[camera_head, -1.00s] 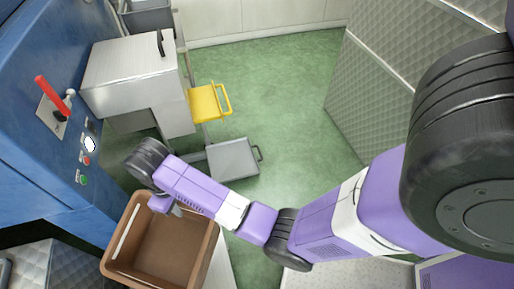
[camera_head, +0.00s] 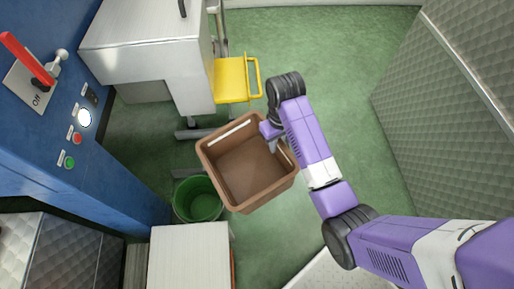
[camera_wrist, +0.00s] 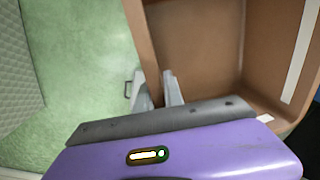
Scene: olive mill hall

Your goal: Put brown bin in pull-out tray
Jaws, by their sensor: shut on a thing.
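The brown bin (camera_head: 232,187) is an open, empty, square-topped container with a pale strip along one inner wall. My gripper (camera_head: 273,140) is shut on the bin's upper right rim and holds it in the air. In the wrist view the bin (camera_wrist: 205,45) is on the right, its wall between my two fingers (camera_wrist: 156,90). A yellow tray (camera_head: 231,80) with a loop handle sticks out beside the steel cabinet.
A green bucket (camera_head: 197,199) stands below left of the bin, near a pale-topped box (camera_head: 190,255). The blue machine (camera_head: 50,150) is at left, the steel cabinet (camera_head: 150,40) at upper left. Quilted metal panels (camera_head: 450,120) stand at right. Green floor is clear between.

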